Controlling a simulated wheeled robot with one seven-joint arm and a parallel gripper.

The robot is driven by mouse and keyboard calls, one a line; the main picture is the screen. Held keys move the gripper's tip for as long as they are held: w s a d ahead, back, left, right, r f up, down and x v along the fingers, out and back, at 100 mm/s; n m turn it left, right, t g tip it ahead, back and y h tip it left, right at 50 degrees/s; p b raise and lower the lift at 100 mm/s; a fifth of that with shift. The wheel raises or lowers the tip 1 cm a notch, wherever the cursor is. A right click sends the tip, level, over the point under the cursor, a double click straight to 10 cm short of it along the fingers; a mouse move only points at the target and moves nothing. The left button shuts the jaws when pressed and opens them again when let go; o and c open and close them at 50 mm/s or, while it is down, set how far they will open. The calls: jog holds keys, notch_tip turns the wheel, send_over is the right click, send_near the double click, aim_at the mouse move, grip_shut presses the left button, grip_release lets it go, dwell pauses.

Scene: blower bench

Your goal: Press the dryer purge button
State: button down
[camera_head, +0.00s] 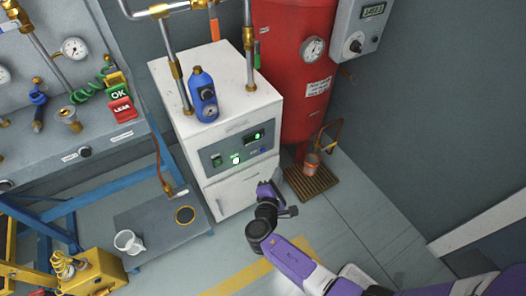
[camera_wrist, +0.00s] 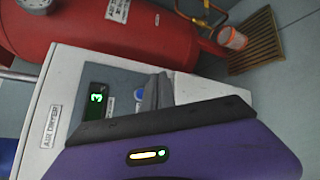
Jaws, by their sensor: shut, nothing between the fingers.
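The air dryer (camera_head: 213,82) is a white cabinet with a grey control panel on its upper front.
A red tank (camera_head: 297,75) stands right of the dryer, with a slatted wooden mat (camera_head: 312,184) and a small orange-and-white can (camera_head: 312,161) below it. A grey platform (camera_head: 160,222) lies left; floor right is clear.

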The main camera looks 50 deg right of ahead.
jog(key=w+d+b, duration=0.2)
jog(key=w, duration=0.5)
jog(key=shift+b, duration=0.35)
jog(key=shift+w+d, duration=0.1)
jog(key=shift+w, duration=0.05)
dwell(1.6)
jog(key=shift+w, duration=0.25)
jog(key=shift+w+d+b, duration=0.15)
jog(key=shift+w+b, duration=0.2)
jog(key=shift+b, duration=0.1)
dwell(0.6)
dwell(0.3)
jog(key=shift+s+a+p, duration=0.2)
jog(key=shift+s+p, duration=0.2)
jog(key=shift+s, duration=0.35)
jog(key=shift+s+a+p, duration=0.25)
jog(key=shift+s+p, duration=0.05)
jog(key=shift+s, duration=0.5)
jog(key=shift+s+a+p, duration=0.2)
jog(key=shift+s+p, duration=0.15)
jog(key=shift+s, duration=0.5)
jog(key=shift+s+a+p, duration=0.25)
jog(key=shift+s+p, duration=0.05)
jog(key=shift+s, duration=0.5)
